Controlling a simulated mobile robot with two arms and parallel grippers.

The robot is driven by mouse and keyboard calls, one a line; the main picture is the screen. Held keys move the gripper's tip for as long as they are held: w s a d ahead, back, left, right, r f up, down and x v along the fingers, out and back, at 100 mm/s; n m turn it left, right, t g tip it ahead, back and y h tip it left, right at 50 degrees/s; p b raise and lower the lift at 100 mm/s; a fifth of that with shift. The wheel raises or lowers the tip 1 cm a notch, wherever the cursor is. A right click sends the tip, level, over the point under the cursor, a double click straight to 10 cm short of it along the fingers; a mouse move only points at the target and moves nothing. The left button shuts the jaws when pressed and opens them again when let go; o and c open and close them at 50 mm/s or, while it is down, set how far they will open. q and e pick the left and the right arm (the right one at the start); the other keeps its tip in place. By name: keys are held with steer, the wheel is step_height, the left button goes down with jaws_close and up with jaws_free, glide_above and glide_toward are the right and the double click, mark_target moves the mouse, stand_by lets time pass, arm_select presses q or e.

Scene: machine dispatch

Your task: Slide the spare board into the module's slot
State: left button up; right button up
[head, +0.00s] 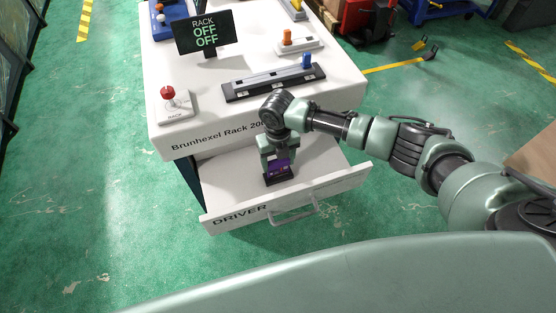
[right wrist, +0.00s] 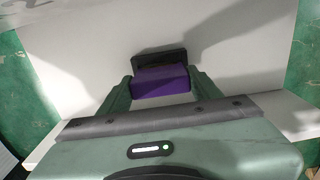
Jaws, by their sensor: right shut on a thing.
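The spare board (head: 279,168) is a purple block with a black base or holder (head: 279,180) in the open drawer marked DRIVER (head: 222,185). My right gripper (head: 278,160) points down into this drawer and is shut on the board. In the right wrist view the board (right wrist: 161,80) lies between the two green fingers, with the black part (right wrist: 159,57) beyond it. I cannot tell whether the board touches the drawer floor. A long black and grey module (head: 273,83) with a blue lever lies on the white cabinet top. Its slot is not clear. My left gripper is out of view.
The cabinet top (head: 235,72) also carries a red-knobbed RACK switch (head: 169,100), a sign (head: 205,33) reading RACK OFF OFF, and an orange-knobbed unit (head: 298,42). The drawer handle (head: 293,213) sticks out in front. Green floor is open at left.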

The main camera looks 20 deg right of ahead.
steer(key=shift+p, duration=0.4)
stand_by(1.0)
steer(key=shift+f+b, duration=0.5)
steer(key=shift+f, duration=0.15)
steer(key=o, duration=1.5)
steer(key=shift+r, duration=0.1)
steer(key=shift+c, duration=0.2)
step_height(320, 180, up, 8)
steer(key=shift+f, duration=0.1)
